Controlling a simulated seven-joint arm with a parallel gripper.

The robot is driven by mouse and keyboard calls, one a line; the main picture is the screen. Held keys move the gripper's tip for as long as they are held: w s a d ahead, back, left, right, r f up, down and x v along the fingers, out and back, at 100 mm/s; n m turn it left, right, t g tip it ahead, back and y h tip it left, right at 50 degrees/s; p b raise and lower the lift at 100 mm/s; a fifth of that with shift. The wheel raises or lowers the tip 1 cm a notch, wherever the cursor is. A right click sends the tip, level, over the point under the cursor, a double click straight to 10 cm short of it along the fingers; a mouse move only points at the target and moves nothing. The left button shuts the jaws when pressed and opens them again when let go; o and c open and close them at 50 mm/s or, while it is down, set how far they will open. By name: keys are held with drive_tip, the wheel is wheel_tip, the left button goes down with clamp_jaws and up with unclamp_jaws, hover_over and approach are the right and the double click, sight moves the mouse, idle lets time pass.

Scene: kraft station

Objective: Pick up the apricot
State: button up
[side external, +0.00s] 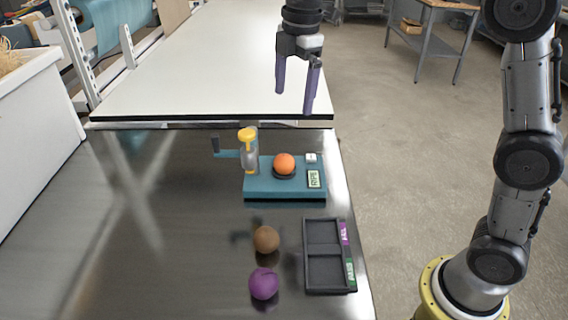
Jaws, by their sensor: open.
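The apricot appears to be the orange round fruit (284,163), which rests on a small dark round pan on a teal device (260,188). The device has a small display at its right and a yellow-topped post with a side handle at its left. My gripper (293,102) hangs above and beyond the device, high over the table. Its two purple fingers point down, apart and empty. The fruit is fully in view, and the fingers do not touch it.
A brown round fruit (266,239) and a purple round fruit (264,283) lie on the metal table in front of the device. A dark two-compartment tray (307,256) with purple and green labels stands to their right, empty. The left of the metal table (150,240) is clear.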

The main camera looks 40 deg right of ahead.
hover_over(285, 155)
drive_tip(key=shift+g, duration=0.4)
wheel_tip(285, 155, down, 11)
drive_tip(key=shift+s+r, duration=0.1)
drive_tip(key=shift+r, duration=0.1)
drive_tip(key=shift+f, duration=3.1)
clamp_jaws()
drive_tip(key=shift+r, duration=0.15)
